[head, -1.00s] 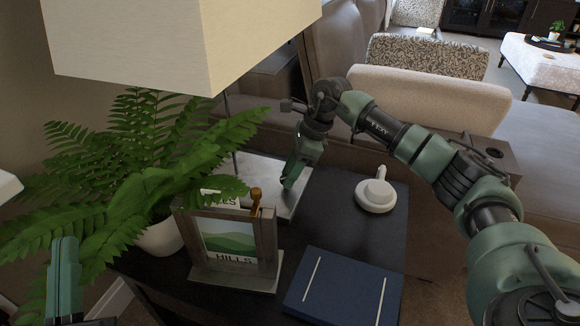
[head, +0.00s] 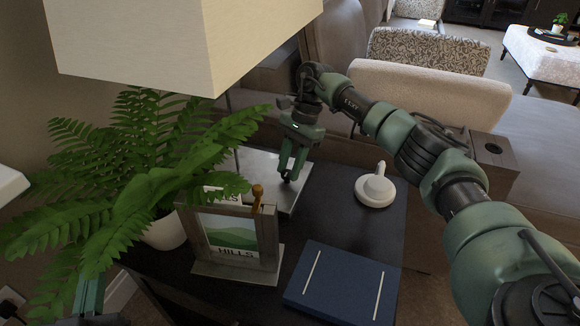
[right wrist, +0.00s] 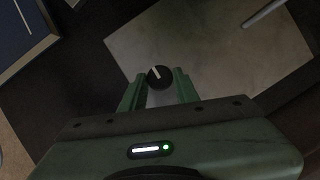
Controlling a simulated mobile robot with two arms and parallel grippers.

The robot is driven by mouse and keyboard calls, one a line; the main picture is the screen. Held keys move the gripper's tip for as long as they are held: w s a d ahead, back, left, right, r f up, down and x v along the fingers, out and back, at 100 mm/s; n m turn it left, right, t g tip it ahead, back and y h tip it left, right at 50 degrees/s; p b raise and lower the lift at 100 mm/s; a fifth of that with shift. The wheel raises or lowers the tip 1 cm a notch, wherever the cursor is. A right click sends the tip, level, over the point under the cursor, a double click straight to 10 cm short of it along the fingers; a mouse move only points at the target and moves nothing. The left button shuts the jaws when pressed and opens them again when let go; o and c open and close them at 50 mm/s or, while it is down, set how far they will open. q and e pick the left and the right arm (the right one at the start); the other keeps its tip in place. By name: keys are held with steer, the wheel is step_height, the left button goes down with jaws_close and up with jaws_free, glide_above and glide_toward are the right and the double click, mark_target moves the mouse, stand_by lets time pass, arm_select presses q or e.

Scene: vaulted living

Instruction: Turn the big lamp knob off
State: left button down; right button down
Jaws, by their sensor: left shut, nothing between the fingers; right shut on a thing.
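The big lamp has a cream shade (head: 150,45) at the top of the head view and a pale flat base (head: 262,165) on the dark side table. A round black knob (right wrist: 158,76) with a white pointer line shows in the right wrist view. My right gripper (head: 289,178) points down over the base, its fingers shut on the knob. The fingers show on either side of it in the right wrist view (right wrist: 157,88). My left gripper (head: 88,297) is shut and empty at the lower left, partly cut off by the frame.
A framed hills picture (head: 230,235) stands just in front of the base, with a fern (head: 130,180) to its left. A blue book (head: 340,285) and a white round object (head: 375,190) lie on the table (head: 330,215). A sofa (head: 430,95) is behind.

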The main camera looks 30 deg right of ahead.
arm_select(q)
steer(key=shift+r, duration=0.2)
stand_by(0.3)
arm_select(e)
steer(key=c, duration=1.1)
jaws_free()
steer(key=shift+o, duration=0.2)
steer(key=shift+r, duration=0.1)
steer(key=shift+w+d+r, duration=0.1)
steer(key=shift+d+r, duration=0.05)
steer(key=shift+r, duration=0.15)
arm_select(q)
step_height(320, 180, down, 8)
steer(key=s+a+g+y+p, duration=0.1)
steer(key=g, duration=0.3)
steer(key=shift+s+a+f+g+y+p, duration=0.2)
steer(key=shift+a+g+y+p, duration=0.1)
steer(key=shift+p, duration=0.1)
arm_select(e)
steer(key=v, duration=0.6)
steer(key=shift+d+r, duration=0.2)
steer(key=shift+r, duration=0.2)
